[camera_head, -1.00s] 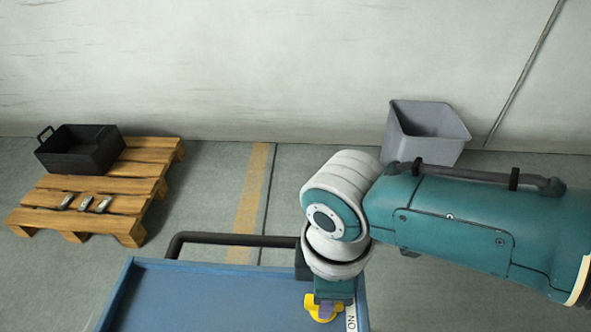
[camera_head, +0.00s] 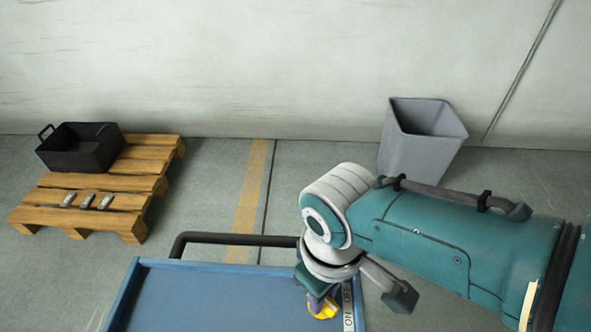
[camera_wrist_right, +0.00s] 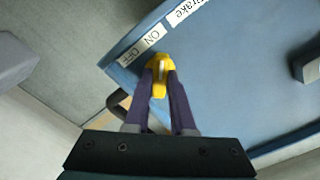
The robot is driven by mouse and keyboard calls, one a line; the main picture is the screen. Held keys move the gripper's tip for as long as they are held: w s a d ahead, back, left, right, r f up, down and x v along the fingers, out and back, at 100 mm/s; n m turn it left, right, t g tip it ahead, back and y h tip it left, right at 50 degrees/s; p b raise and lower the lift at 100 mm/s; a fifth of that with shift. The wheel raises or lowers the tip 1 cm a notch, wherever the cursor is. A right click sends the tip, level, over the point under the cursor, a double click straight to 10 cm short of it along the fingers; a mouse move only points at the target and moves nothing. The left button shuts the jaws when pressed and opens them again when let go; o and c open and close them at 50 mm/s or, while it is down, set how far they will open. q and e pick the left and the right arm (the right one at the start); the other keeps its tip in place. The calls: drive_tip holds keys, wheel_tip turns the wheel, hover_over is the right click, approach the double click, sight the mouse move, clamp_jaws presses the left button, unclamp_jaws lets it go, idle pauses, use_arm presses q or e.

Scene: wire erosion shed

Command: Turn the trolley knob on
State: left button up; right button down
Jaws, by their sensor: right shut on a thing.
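The yellow knob (camera_head: 326,309) sits on the blue trolley (camera_head: 215,290), near its right edge. A white ON/OFF label (camera_head: 348,308) lies just right of the knob. My right gripper (camera_head: 314,301) reaches down on the knob, and its purple fingers are closed around the knob's grip. The right wrist view shows the knob (camera_wrist_right: 159,77) between the two fingertips (camera_wrist_right: 160,84), beside the ON/OFF label (camera_wrist_right: 141,46). The fingers cover the knob's sides, so its exact setting is hard to read. My left gripper is out of view.
A black handle bar (camera_head: 235,240) runs along the trolley's far side. A wooden pallet (camera_head: 85,218) with a black crate (camera_head: 80,150) and several small parts stands at the left. A grey bin (camera_head: 422,140) stands by the wall. Floor between them is clear.

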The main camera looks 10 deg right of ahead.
idle(0.4)
drive_tip(key=c, duration=0.8)
unclamp_jaws()
drive_tip(key=shift+o, duration=0.2)
wheel_tip(320, 180, up, 9)
drive_tip(key=p, duration=0.6)
drive_tip(key=shift+r+p, duration=0.4)
drive_tip(key=shift+r, duration=0.1)
